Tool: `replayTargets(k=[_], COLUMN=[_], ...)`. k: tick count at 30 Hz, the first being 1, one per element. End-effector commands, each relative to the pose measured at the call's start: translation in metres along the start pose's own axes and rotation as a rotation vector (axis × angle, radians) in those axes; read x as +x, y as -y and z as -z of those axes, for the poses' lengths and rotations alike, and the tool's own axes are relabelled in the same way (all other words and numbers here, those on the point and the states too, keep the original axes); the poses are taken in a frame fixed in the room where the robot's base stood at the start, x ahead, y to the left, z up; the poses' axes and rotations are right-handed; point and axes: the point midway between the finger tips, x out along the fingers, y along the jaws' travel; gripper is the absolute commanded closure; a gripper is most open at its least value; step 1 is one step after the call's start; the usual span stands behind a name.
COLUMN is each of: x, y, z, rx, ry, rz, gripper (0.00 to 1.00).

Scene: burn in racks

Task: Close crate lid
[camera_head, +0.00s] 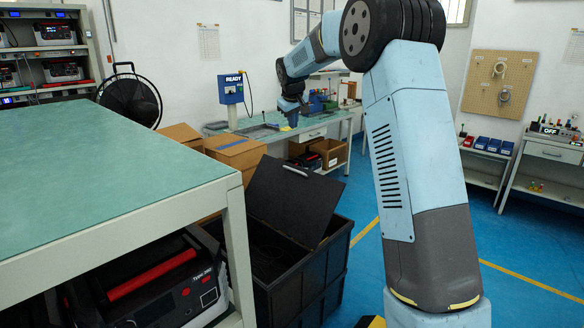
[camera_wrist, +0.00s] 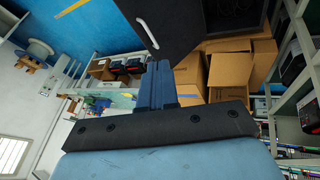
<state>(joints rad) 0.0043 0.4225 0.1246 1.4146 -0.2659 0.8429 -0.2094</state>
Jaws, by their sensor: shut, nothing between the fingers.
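The black crate (camera_head: 307,297) stands on the floor beside the green-topped bench. Its lid (camera_head: 292,198) is raised and tilted back, with a small handle (camera_head: 295,171) near its top edge. In the wrist view the dark lid (camera_wrist: 178,22) is at the top, with a pale curved handle (camera_wrist: 148,30). My gripper (camera_head: 291,119) is above and beyond the lid in the head view, apart from it. In the wrist view my gripper (camera_wrist: 158,66) has its fingers together and empty, pointing toward the lid's edge near the handle.
Cardboard boxes (camera_head: 235,152) stand behind the crate; they also show in the wrist view (camera_wrist: 228,68). The green-topped bench (camera_head: 90,165) is close on the left, with a black and red unit (camera_head: 160,280) below. A workbench (camera_head: 330,120) stands behind. Blue floor (camera_head: 520,240) is clear at right.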

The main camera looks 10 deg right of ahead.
Motion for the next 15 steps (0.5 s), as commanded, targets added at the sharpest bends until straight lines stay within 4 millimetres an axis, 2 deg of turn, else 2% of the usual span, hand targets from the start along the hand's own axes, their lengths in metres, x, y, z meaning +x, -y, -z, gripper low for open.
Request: replayTargets(k=[1, 6, 12, 15], x=[0.021, 0.081, 0.153, 0.182], y=[-0.001, -0.006, -0.007, -0.008], z=[0.009, 0.037, 0.06, 0.066], rx=[-0.01, -0.048, -0.086, -0.1], ry=[0.003, 0.003, 0.002, 0.002], rz=[0.002, 0.002, 0.003, 0.001], gripper=[1.0, 1.0, 1.0, 1.0])
